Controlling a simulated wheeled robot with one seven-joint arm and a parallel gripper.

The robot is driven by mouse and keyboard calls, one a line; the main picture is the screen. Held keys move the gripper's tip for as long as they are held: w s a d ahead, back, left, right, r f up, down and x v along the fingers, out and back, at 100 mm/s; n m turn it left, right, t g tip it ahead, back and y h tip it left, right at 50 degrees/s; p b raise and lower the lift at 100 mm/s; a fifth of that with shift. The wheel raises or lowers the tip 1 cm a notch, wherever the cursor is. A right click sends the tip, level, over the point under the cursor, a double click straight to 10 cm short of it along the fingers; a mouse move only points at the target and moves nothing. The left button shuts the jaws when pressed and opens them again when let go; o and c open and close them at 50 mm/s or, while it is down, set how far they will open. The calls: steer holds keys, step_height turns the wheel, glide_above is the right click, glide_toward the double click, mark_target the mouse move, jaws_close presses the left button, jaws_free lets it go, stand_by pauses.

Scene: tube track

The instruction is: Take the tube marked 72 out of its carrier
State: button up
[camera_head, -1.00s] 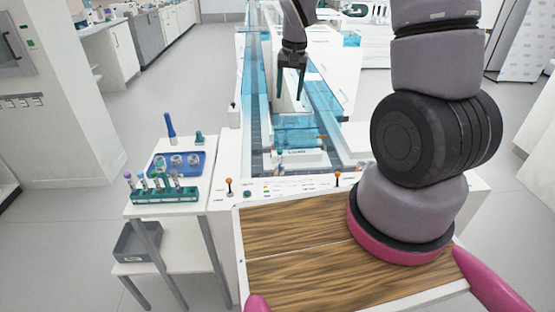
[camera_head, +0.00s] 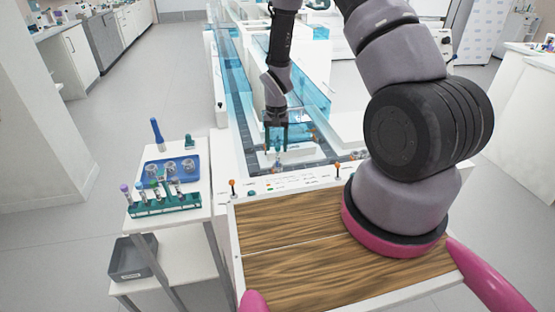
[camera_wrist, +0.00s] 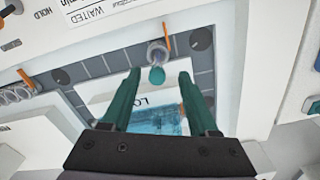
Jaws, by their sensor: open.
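My gripper (camera_head: 276,146) hangs over the near end of the tube track. In the wrist view my gripper (camera_wrist: 159,76) has its two teal fingers spread apart with nothing held. A tube with a teal cap (camera_wrist: 157,75) stands in a carrier (camera_wrist: 157,53) on the grey track, and its cap appears between the fingertips, apart from both. Whether the fingers are level with the cap cannot be told. No number on the tube is readable, so I cannot confirm 72. In the head view the tube is too small to make out clearly.
An orange lever (camera_wrist: 168,36) stands close beside the carrier. More carriers (camera_wrist: 17,93) sit on the track at left in the wrist view. A green rack (camera_head: 165,207) with several tubes and a blue tray (camera_head: 152,178) are on the left side table. The wooden deck (camera_head: 290,230) is clear.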

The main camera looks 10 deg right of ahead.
step_height(320, 180, down, 4)
steer(key=shift+s+d+f, duration=0.15)
steer(key=shift+f, duration=0.1)
steer(key=shift+c, duration=0.3)
jaws_close()
steer(key=shift+r, duration=0.1)
step_height(320, 180, up, 10)
steer(key=shift+f, duration=0.1)
stand_by(0.4)
